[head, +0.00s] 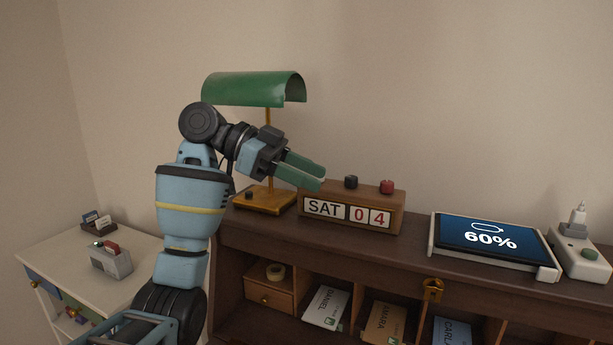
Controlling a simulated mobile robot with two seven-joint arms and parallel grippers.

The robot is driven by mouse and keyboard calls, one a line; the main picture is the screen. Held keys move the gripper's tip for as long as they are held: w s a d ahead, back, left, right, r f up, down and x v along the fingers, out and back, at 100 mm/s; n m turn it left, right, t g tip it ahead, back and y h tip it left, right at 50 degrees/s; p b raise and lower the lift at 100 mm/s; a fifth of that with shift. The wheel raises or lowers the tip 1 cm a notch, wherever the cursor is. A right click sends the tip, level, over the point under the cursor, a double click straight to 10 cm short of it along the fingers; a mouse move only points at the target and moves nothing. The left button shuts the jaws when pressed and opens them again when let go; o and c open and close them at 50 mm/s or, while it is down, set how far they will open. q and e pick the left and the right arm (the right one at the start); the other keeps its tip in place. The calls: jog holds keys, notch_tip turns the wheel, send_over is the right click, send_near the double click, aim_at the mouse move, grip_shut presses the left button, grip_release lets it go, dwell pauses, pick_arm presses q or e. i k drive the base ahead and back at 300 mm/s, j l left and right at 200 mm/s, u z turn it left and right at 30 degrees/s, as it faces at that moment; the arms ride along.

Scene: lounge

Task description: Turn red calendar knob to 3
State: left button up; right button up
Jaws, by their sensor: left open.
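The wooden desk calendar (396,222) stands on the desk top and reads SAT 04. Its red knob (387,187) sits on top at the right, and a black knob (351,182) sits on top nearer the middle. My left gripper (322,177) is open, with green fingers pointing right, at the calendar's upper left corner. It is left of both knobs, and no contact with either shows. Whether the fingers touch the calendar's top cannot be told. My right gripper is out of view.
A green lamp (254,89) stands behind my left arm. A tablet (487,237) showing 60% lies to the right, beside a white socket block (580,254). Cubbies with name cards lie below the desk top (413,250). A white side table (59,259) is at left.

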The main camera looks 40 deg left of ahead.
aim_at(386, 186)
jog(key=k, duration=1)
